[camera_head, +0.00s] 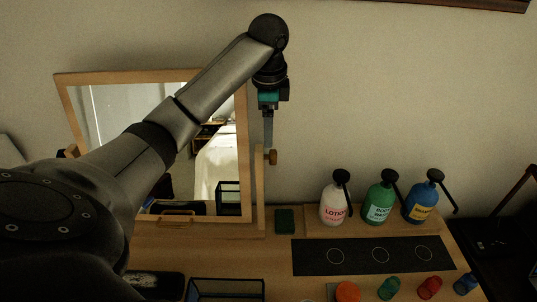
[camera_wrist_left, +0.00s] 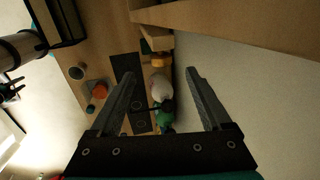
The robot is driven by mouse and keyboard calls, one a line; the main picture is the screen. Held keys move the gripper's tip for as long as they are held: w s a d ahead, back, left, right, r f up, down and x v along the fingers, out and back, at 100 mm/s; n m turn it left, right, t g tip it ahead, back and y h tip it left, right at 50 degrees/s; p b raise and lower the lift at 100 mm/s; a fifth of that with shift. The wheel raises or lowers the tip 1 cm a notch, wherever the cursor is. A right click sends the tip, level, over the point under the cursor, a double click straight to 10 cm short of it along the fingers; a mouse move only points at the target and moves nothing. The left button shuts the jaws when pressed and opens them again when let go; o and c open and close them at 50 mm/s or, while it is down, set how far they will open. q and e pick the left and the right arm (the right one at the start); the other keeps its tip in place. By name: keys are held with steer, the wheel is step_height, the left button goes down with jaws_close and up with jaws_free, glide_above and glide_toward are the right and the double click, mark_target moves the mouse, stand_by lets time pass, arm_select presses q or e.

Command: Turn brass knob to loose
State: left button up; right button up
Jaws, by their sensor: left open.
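The brass knob (camera_head: 271,157) sits on the right-hand wooden post of the tilting mirror (camera_head: 247,160), in the head view. My left gripper (camera_head: 268,146) points down just above the knob; its fingers overlap edge-on there, so I cannot tell whether they touch it. In the left wrist view my left gripper (camera_wrist_left: 162,72) is open with nothing held between its fingers. A yellow-brown piece, seemingly the knob (camera_wrist_left: 158,62), shows between the fingertips, beside the wooden post end.
A lotion bottle (camera_head: 333,205), a green bottle (camera_head: 380,203) and a blue bottle (camera_head: 421,203) stand right of the mirror behind a black mat (camera_head: 375,256). A dark green block (camera_head: 285,221) lies near the post. Several coloured caps (camera_head: 388,288) line the front.

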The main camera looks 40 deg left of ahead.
mark_target(269, 156)
arm_select(q)
steer(key=f, duration=0.3)
steer(key=w+a+f, duration=0.1)
steer(key=f, duration=0.2)
steer(key=f+p, duration=0.1)
steer(key=f, duration=0.3)
steer(key=shift+w+a+f, duration=0.1)
steer(key=shift+w+a, duration=0.05)
steer(key=shift+w, duration=0.15)
jaws_close()
